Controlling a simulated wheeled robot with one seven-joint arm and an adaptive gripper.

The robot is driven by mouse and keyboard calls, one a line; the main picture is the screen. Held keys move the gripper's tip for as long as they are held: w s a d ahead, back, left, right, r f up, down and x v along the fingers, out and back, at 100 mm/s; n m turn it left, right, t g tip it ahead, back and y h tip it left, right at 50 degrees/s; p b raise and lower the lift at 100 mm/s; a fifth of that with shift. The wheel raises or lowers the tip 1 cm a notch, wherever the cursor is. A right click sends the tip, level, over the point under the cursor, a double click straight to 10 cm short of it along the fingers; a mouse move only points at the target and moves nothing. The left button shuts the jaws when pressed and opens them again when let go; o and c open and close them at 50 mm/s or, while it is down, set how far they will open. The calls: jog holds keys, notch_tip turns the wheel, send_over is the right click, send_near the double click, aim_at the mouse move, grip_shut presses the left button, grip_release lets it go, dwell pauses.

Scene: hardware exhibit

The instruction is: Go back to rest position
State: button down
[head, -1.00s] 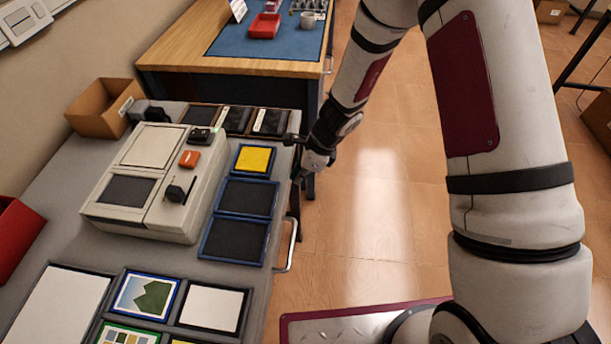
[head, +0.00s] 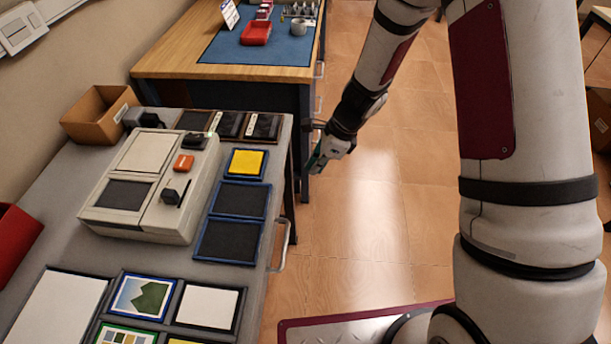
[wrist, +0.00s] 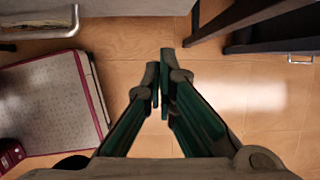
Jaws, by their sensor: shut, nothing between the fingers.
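My gripper (head: 316,163) hangs over the floor, just right of the grey table's far right corner in the head view. In the wrist view its two green-lined fingers (wrist: 159,92) point at the tiled floor and come together at the tips. They are shut with nothing between them. My arm reaches from the right side of the head view towards the gap between the two tables.
The grey table (head: 70,210) bears a beige device (head: 150,215), a yellow pad (head: 246,163) and framed panels. A metal handle (head: 285,250) juts from its right edge. A wooden workbench (head: 170,60) stands behind. Floor on the right (head: 400,200) is clear.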

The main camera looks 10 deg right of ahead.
jog(key=s+d+r+n+p, duration=0.1)
jog(key=s+r+n, duration=0.2)
jog(key=r, duration=0.5)
jog(key=s+d+r+n+t+p, duration=0.1)
jog(key=s+r+n, duration=0.25)
jog(key=r, duration=0.45)
jog(key=s+d+r+n+p, duration=0.1)
jog(key=s+r+n, duration=0.25)
jog(key=r, duration=0.45)
jog(key=s+d+r+n+h, duration=0.1)
jog(key=s+d+r+n, duration=0.2)
jog(key=s, duration=0.3)
jog(key=s+d+r+n+t+h+p, duration=0.1)
jog(key=s+d+r+n+h, duration=0.1)
jog(key=s, duration=0.4)
jog(key=s+d+r+n+t+h+p, duration=0.1)
jog(key=s+d+r+n, duration=0.2)
jog(key=s+r+n, duration=0.2)
jog(key=shift+s+d+r, duration=0.3)
jog(key=shift+s+r, duration=0.5)
jog(key=shift+s, duration=0.3)
jog(key=shift+a, duration=0.1)
